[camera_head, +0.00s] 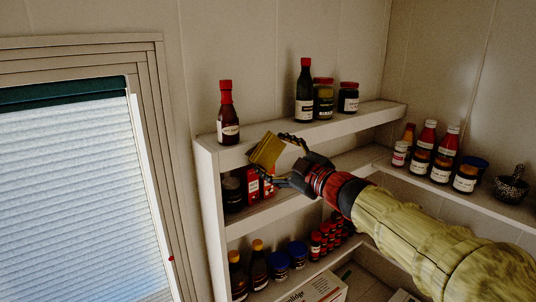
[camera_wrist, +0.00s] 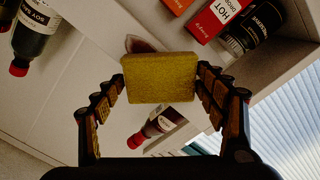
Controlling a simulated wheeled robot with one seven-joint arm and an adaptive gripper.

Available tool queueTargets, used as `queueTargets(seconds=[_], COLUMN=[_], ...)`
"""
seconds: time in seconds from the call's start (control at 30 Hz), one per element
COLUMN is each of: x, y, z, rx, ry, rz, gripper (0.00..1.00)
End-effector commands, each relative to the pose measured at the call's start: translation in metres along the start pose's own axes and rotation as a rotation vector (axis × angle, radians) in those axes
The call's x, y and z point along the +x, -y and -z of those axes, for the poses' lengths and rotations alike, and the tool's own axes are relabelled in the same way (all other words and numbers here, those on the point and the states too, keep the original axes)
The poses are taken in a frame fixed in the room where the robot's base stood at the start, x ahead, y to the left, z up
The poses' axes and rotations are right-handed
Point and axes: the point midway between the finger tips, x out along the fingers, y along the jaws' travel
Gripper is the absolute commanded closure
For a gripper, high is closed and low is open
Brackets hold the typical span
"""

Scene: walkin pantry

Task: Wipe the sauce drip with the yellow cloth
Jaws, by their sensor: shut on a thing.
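The yellow cloth (camera_head: 264,149) looks like a thick folded block. It also shows in the wrist view (camera_wrist: 158,78), held between the two fingertips. My gripper (camera_head: 267,157) is shut on it, in front of the top shelf's front edge, just right of the red-capped sauce bottle (camera_head: 228,118). The bottle also shows in the wrist view (camera_wrist: 163,124), partly behind the cloth. A dark reddish mark (camera_wrist: 138,43), likely the sauce drip, shows on the pale shelf edge beside the cloth and is partly hidden by it. I cannot tell whether the cloth touches the shelf. The head view shows no drip.
A tall dark bottle (camera_head: 304,92) and two jars stand further right on the top shelf (camera_head: 355,120). Red boxes (camera_head: 250,187) and a dark jar stand on the shelf below, close to my gripper. Several bottles (camera_head: 427,139) fill the right shelf. A window (camera_head: 80,200) is at left.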

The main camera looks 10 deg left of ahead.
Motion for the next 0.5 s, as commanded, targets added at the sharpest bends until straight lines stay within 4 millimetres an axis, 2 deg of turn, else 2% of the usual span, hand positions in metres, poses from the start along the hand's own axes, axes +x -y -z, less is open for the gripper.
queueTargets(seconds=[0.27,0.5], x=[0.001,0.003], y=[-0.007,-0.021], z=[-0.008,-0.021], rx=[0.001,0.001], ry=[0.001,0.002], rz=[0.001,0.0], gripper=[0.48,0.48])
